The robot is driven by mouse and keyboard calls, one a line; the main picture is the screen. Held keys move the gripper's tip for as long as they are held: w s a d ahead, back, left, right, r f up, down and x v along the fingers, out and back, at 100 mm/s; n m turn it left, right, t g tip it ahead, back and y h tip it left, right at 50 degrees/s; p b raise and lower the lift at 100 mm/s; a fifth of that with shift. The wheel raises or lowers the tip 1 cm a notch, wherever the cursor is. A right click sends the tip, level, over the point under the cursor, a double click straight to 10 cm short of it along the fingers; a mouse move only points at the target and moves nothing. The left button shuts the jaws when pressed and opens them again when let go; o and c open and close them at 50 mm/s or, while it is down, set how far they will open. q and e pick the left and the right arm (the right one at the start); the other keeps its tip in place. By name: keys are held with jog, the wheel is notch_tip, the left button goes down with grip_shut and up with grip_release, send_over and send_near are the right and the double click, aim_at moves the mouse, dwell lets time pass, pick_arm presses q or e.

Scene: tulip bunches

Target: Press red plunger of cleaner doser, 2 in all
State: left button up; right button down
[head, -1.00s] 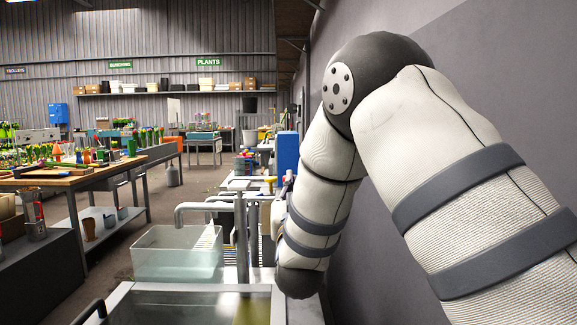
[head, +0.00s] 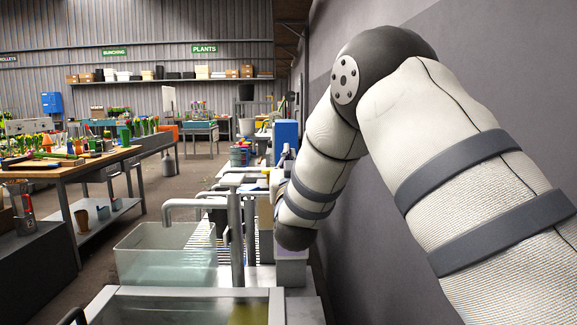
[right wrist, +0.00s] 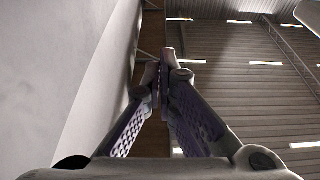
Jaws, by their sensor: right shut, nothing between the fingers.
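I cannot make out a cleaner doser or a red plunger in either view. My right arm fills the right of the head view, and its gripper is hidden there behind the arm. In the right wrist view my right gripper (right wrist: 160,78) is shut, its fingertips together with nothing between them. It is seen against a ceiling and a pale wall. A pale block with a lilac face (head: 291,268) stands just below the dark arm joint, partly covered. My left gripper is not in view.
A water-filled clear tank (head: 165,258) and a sink (head: 185,308) with a metal post are in front. A cream object (head: 275,181) is partly hidden by my arm. A workbench (head: 70,178) stands left. The grey wall (head: 370,275) is close on the right. Floor is free between bench and tank.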

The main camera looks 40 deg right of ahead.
jog(key=w+d, duration=0.1)
jog(key=w+d+f, duration=0.1)
jog(key=w+d, duration=0.1)
jog(key=shift+w+f, duration=0.1)
jog(key=shift+w, duration=0.15)
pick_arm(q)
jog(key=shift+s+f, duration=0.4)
pick_arm(e)
jog(key=shift+a+f, duration=0.1)
jog(key=shift+f, duration=0.6)
jog(key=shift+s, duration=0.1)
jog(key=shift+f+b, duration=0.55)
jog(key=shift+f, duration=1.4)
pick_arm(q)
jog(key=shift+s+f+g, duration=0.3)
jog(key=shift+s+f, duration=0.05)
